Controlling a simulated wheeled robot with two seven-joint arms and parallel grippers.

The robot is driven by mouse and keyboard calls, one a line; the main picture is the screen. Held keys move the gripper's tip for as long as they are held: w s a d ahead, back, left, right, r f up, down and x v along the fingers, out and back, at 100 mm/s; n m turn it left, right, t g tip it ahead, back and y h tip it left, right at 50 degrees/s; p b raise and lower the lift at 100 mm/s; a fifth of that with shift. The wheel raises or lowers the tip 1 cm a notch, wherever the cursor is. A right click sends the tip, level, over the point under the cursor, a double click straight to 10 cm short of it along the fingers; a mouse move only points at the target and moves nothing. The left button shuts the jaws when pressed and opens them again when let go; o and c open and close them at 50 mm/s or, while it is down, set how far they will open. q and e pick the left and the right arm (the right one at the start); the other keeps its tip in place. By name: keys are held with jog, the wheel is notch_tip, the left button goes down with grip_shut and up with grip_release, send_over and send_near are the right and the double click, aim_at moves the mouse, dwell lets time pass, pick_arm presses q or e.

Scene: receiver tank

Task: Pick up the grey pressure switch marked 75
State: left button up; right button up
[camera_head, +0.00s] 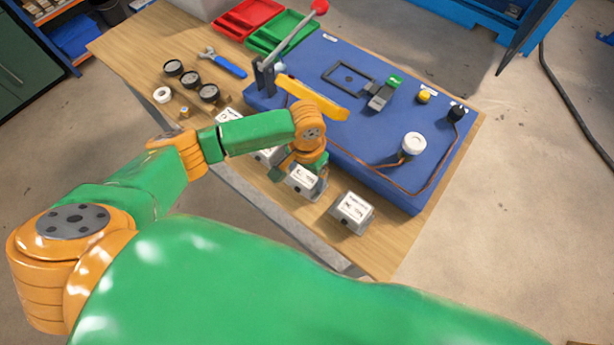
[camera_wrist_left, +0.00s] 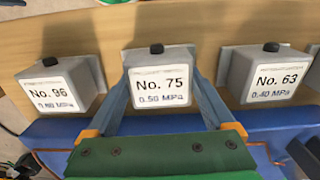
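The grey pressure switch marked No. 75, 0.50 MPa (camera_wrist_left: 160,88) is in the middle of the left wrist view, with a white label and a black knob. In the head view it appears to be the switch (camera_head: 302,180) just below my left gripper (camera_head: 304,165). In the wrist view, the blue fingers of my left gripper (camera_wrist_left: 160,95) stand apart, one along each side of this switch. Small gaps seem to show beside the label; contact at the fingertips is hard to see. The switch rests on the wooden table. My right gripper is not in view.
Switches No. 96 (camera_wrist_left: 58,90) and No. 63 (camera_wrist_left: 272,78) stand close on either side. A blue panel (camera_head: 345,140) with a red-knobbed lever (camera_head: 295,40) and a yellow bar (camera_head: 312,97) lies beside the row. Gauges and a wrench (camera_head: 225,64) are at the back left.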

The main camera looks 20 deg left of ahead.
pick_arm(q)
jog(key=shift+c, duration=1.2)
jog(key=shift+w, duration=0.15)
jog(key=shift+r, duration=0.4)
jog(key=w+d+r+b, duration=0.2)
jog(key=w+d+r, duration=0.1)
jog(key=d+r, duration=0.3)
jog(key=w+d+r+b, duration=0.2)
jog(key=w+d+r, duration=0.1)
jog(key=d+r, duration=0.3)
jog(key=shift+w+d, duration=0.2)
jog(key=shift+w, duration=0.05)
